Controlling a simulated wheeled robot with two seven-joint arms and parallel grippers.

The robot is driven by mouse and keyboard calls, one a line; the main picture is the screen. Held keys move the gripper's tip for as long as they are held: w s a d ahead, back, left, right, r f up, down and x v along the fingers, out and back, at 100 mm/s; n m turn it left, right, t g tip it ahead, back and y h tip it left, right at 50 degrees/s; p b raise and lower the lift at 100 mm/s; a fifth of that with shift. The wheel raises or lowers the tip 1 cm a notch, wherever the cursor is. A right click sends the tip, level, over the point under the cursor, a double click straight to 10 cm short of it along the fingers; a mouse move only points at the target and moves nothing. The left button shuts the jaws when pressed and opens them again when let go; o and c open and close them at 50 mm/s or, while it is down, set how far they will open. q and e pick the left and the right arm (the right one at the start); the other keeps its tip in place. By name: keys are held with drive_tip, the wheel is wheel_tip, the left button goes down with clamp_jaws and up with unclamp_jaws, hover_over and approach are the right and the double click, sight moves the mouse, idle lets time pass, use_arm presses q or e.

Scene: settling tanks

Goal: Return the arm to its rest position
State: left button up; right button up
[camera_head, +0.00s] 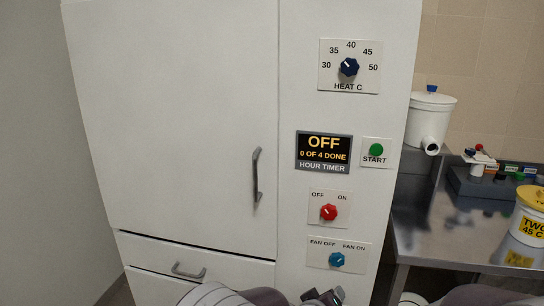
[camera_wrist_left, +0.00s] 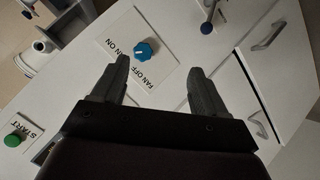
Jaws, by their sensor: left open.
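My left arm comes in along the bottom of the head view, and its gripper (camera_head: 322,298) is partly cut off by the lower edge, below the fan panel. In the left wrist view the left gripper (camera_wrist_left: 158,68) has its two fingers spread with nothing between them. Beyond the fingertips the blue fan knob (camera_wrist_left: 145,50) sits on its label; the knob also shows in the head view (camera_head: 336,259). I cannot tell whether the gripper touches the cabinet. Part of my right arm shows at the bottom right, but its gripper is out of view.
The white cabinet (camera_head: 180,110) has a shut door with a grey handle (camera_head: 257,175) and a drawer (camera_head: 200,258). Its display (camera_head: 324,152) reads OFF, 0 OF 4 DONE. A steel bench (camera_head: 440,230) on the right holds a white vessel (camera_head: 430,118) and a yellow-lidded tub (camera_head: 528,225).

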use_arm(q)
drive_tip(key=s+a+m+g+y, duration=0.3)
drive_tip(key=s+a+g, duration=0.2)
drive_tip(key=s+a, duration=0.85)
drive_tip(key=s+a+m+g+y, duration=0.2)
drive_tip(key=s+a+g, duration=0.3)
drive_tip(key=s+a, duration=0.85)
drive_tip(key=w+a+r+p, duration=0.1)
drive_tip(key=a+r+p, duration=0.2)
drive_tip(key=r+p, duration=0.5)
drive_tip(key=w+a+r+n+t+p, duration=0.1)
drive_tip(key=w+a+r+p, duration=0.1)
drive_tip(key=r+p, duration=0.5)
wheel_tip(320, 180, up, 2)
drive_tip(key=shift+w+a+r+p, duration=0.15)
drive_tip(key=shift+a+p, duration=0.25)
drive_tip(key=shift+a, duration=0.45)
